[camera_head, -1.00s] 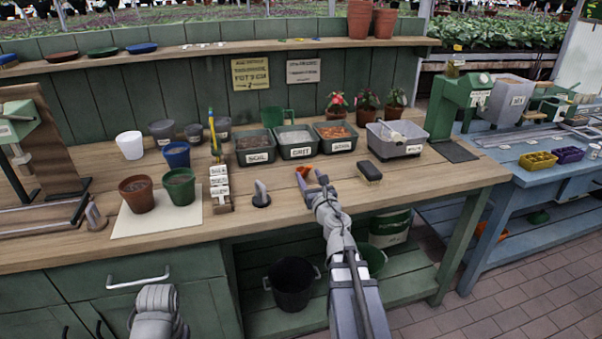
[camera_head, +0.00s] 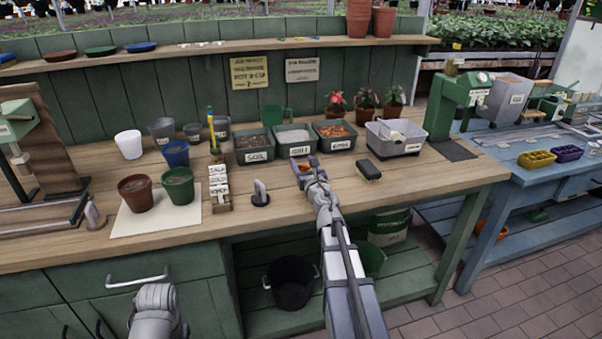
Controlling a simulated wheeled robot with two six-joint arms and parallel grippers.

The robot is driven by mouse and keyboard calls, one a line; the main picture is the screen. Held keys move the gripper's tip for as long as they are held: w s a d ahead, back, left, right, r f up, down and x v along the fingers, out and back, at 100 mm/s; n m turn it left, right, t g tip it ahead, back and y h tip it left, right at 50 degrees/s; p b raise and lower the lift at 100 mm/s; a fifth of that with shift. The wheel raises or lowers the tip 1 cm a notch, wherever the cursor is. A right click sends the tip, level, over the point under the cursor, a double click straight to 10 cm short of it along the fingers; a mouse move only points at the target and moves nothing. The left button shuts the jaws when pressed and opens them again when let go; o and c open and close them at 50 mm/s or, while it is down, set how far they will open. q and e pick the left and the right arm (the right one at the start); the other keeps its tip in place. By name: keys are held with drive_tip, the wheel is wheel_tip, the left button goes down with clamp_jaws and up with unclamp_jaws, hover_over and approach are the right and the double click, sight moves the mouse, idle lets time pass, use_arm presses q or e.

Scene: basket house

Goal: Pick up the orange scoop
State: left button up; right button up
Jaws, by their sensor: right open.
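The orange scoop (camera_head: 304,168) lies on the wooden bench in front of the middle labelled tray. Only a small bit of its orange shows, as my right gripper (camera_head: 303,166) covers most of it. The right gripper is open, with its fingers over or around the scoop. I cannot tell whether they touch it. Of my left arm only a grey link shows at the bottom, and its gripper is out of the picture.
Labelled trays of soil (camera_head: 254,147), grit (camera_head: 292,140) and orange pieces (camera_head: 335,136) stand just behind. A brush (camera_head: 368,171) lies to the right and a dark-based upright tool (camera_head: 261,193) to the left.

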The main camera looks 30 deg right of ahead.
drive_tip(key=shift+c, duration=0.4)
clamp_jaws()
use_arm(q)
drive_tip(key=shift+r, duration=0.15)
use_arm(e)
drive_tip(key=shift+r, duration=0.15)
